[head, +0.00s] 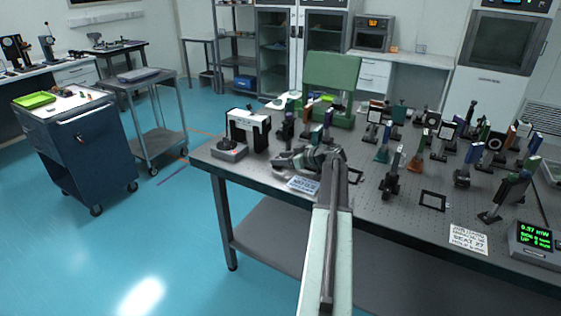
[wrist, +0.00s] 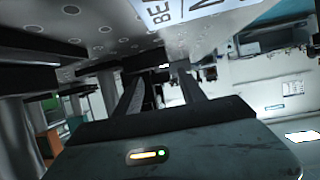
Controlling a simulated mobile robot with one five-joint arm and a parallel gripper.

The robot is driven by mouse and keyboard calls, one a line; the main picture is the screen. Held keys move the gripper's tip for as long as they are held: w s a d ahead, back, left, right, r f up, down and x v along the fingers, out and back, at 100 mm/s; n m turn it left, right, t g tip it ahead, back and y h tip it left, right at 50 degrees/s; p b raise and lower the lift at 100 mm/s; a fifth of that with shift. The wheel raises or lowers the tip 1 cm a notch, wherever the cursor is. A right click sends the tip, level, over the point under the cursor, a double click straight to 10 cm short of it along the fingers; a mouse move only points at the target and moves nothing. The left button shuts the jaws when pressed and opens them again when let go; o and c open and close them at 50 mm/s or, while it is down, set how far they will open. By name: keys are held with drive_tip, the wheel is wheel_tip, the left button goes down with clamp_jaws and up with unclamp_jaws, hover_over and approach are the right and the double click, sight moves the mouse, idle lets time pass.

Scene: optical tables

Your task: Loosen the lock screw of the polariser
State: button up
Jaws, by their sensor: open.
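My gripper (head: 284,160) is at the end of my arm, low over the left part of the optical table (head: 262,172). In the wrist view my gripper (wrist: 160,80) shows two dark fingers apart, with nothing clearly between them. Several post-mounted optics stand behind and to the right of it, among them a white-faced mount (head: 374,116) and a dark mount (head: 391,172). I cannot tell which one is the polariser, and no lock screw can be made out. The wrist picture looks tilted, with dark posts (wrist: 15,125) at its left.
A printed card (head: 302,185) lies near my gripper. A black frame (head: 433,201), another card (head: 468,239) and a lit power meter (head: 537,242) are towards the right. A white arch-shaped device (head: 248,128) and a grey box (head: 229,150) stand at the left end.

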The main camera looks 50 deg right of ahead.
clamp_jaws()
drive_tip(key=shift+a+h, duration=0.1)
drive_tip(key=shift+h, duration=0.2)
drive_tip(key=m+h, duration=0.3)
drive_tip(key=shift+s+a, duration=0.1)
drive_tip(key=shift+a, duration=0.25)
drive_tip(key=m+h, duration=0.1)
drive_tip(key=h, duration=0.1)
drive_tip(key=m+g+h, duration=0.1)
drive_tip(key=m+h, duration=0.1)
drive_tip(key=shift+a+m, duration=0.2)
drive_tip(key=shift+m, duration=0.1)
drive_tip(key=m+g+h, duration=0.1)
drive_tip(key=m+h, duration=0.1)
drive_tip(key=m+g+h, duration=0.2)
drive_tip(key=w+m+g+h, duration=0.1)
drive_tip(key=m+g+h, duration=0.1)
drive_tip(key=shift+w+a+m, duration=0.1)
drive_tip(key=shift+a+m, duration=0.15)
drive_tip(key=shift+m, duration=0.05)
drive_tip(key=shift+w+m+g+h, duration=0.1)
drive_tip(key=shift+m+g+h, duration=0.5)
drive_tip(key=shift+m+g, duration=1.2)
drive_tip(key=shift+g, duration=0.2)
